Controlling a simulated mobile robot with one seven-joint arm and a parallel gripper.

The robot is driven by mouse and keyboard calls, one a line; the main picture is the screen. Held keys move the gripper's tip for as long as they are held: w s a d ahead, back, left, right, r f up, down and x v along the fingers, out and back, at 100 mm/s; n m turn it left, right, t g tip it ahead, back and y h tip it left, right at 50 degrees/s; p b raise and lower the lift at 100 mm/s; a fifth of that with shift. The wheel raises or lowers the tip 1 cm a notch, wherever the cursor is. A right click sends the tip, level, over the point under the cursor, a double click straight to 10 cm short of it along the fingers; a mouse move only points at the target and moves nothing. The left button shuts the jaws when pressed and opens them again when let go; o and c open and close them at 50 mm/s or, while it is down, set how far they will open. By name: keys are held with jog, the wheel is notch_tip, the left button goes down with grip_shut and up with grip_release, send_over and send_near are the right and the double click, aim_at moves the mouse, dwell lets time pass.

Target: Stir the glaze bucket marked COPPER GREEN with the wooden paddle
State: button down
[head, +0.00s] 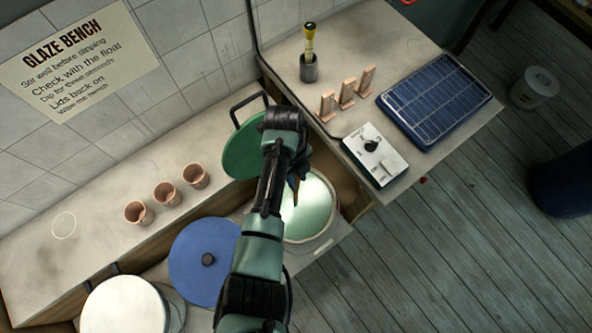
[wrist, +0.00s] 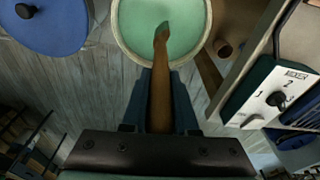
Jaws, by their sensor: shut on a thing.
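The open bucket (head: 318,243) holds pale green glaze (head: 313,205); no COPPER GREEN marking is readable on it. A green lid (head: 240,152) with a black handle leans on the bench behind it. My gripper (head: 296,186) is over the bucket, partly hidden by my arm in the head view. In the wrist view my gripper (wrist: 160,76) is shut on the brown wooden paddle (wrist: 161,95). The paddle's far end lies over the green glaze, inside the rim (wrist: 117,40). I cannot tell whether its tip is dipped or just above the surface.
A blue-lidded bucket (head: 190,265) and a white-lidded bucket (head: 120,308) stand to the left. Three clay cups (head: 166,193) sit on the bench. A control box with a dial (head: 375,155) is right of the bucket, with a blue panel (head: 435,100) beyond.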

jog(key=shift+r, duration=0.1)
dwell(0.5)
notch_tip(320, 180, up, 10)
jog(key=p, duration=0.9)
jog(key=shift+p, duration=0.35)
